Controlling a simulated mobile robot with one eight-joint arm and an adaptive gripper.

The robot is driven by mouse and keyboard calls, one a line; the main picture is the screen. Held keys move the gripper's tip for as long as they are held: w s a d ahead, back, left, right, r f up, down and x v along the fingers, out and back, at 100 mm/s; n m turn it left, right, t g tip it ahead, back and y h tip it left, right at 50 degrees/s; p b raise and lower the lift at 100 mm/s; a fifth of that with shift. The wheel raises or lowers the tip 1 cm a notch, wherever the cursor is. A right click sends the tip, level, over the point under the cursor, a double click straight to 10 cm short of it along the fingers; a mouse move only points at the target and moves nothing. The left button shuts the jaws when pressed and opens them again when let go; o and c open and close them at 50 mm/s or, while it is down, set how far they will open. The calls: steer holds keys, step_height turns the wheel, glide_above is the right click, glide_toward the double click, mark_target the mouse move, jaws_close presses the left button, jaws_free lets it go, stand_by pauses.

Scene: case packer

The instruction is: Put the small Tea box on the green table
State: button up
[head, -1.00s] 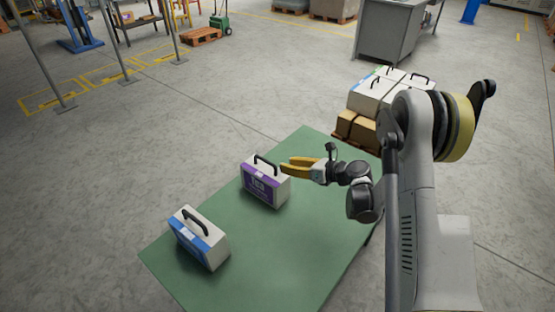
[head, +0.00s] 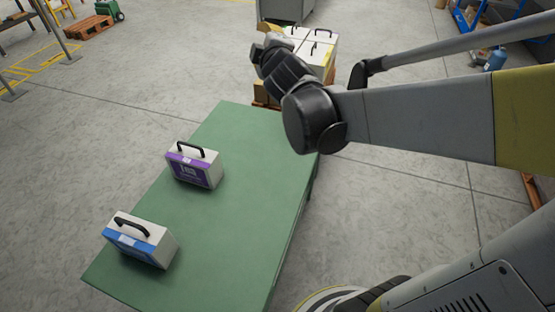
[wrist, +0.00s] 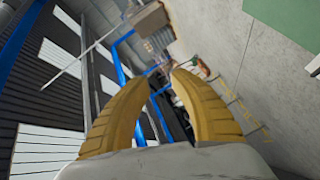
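A white box with a purple label and black handle (head: 194,166) stands on the green table (head: 240,190). A white box with a blue label (head: 140,240) stands at the table's near left. The label wording is too small to read surely, so I cannot tell which box is Tea. More white handled boxes (head: 322,55) are stacked beyond the table's far end. My gripper (wrist: 169,74) shows two yellow fingers apart with nothing between them. In the head view, my wrist is near the stack and largely hides the gripper.
The right and near parts of the green table are bare. A grey cabinet (head: 286,9) stands behind the stack. A wooden pallet (head: 90,27) and green cart (head: 109,9) are far left. Open concrete floor surrounds the table.

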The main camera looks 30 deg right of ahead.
steer(key=s+a+f+m+g+y, duration=0.1)
steer(key=s+a+f+m+g, duration=0.1)
steer(key=s, duration=0.7)
steer(key=s+a+f+m+g+y, duration=0.1)
steer(key=s+a+f+m+g, duration=0.2)
steer(key=s+f, duration=0.5)
steer(key=s+a+f+m+g+y, duration=0.1)
steer(key=s+f+m+g, duration=0.3)
steer(key=s, duration=0.5)
steer(key=a+f+m, duration=0.1)
steer(key=m, duration=0.1)
steer(key=shift+s+a+f+m, duration=0.2)
steer(key=shift+s+a+m, duration=0.1)
